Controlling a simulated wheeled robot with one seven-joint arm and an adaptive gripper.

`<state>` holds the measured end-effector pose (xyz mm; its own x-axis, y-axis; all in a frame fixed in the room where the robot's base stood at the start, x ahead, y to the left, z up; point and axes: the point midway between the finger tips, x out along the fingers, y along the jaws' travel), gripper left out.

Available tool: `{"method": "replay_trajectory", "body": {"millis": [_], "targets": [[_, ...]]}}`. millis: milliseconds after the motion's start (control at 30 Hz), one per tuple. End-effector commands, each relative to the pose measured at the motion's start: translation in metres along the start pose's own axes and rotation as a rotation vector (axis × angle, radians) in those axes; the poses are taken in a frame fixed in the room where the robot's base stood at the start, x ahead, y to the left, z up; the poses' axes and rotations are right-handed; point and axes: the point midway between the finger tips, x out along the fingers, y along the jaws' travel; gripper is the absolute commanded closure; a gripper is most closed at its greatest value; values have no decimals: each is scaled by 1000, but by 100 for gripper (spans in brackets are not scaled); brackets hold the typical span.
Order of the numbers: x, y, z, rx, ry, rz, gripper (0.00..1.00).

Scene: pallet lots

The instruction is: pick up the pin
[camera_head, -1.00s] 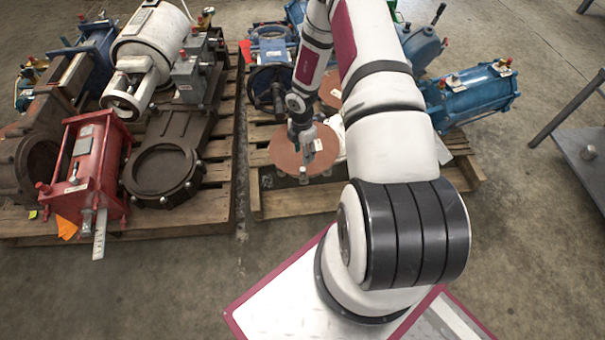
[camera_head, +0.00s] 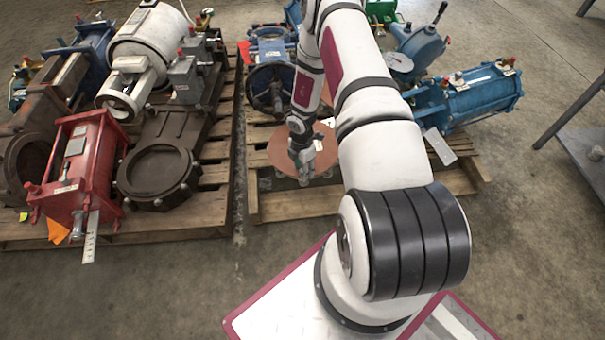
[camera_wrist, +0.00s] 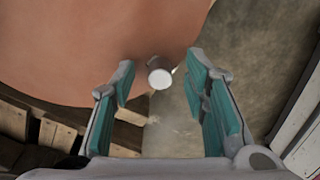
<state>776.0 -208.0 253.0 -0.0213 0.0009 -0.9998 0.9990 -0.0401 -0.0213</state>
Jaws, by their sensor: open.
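In the wrist view a small grey pin with a round white end (camera_wrist: 160,77) stands at the edge of a copper-brown disc. It lies between the open fingers of my gripper (camera_wrist: 162,95), a little beyond the tips, with a gap on both sides. In the head view my gripper (camera_head: 303,172) is low over the near part of the copper-brown disc (camera_head: 281,150). The disc also fills the upper left of the wrist view (camera_wrist: 80,40). I cannot make out the pin clearly in the head view.
The disc is on a wooden pallet (camera_head: 290,209) with blue valves and a blue cylinder (camera_head: 470,97). A second pallet (camera_head: 160,226) on the left holds a red actuator (camera_head: 80,170) and other machine parts. A grey table (camera_head: 583,150) stands at the right. The near floor is clear.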

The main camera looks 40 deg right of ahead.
Motion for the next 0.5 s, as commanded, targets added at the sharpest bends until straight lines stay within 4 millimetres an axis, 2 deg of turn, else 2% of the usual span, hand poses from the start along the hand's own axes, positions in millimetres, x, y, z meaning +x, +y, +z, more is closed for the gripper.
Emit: {"method": "replay_trajectory", "body": {"millis": [67, 200, 267, 500], "targets": [[-1, 0, 0, 0, 0, 0, 59], [-1, 0, 0, 0, 0, 0, 90], [-1, 0, 0, 0, 0, 0, 100], [-1, 0, 0, 0, 0, 0, 100]]}}
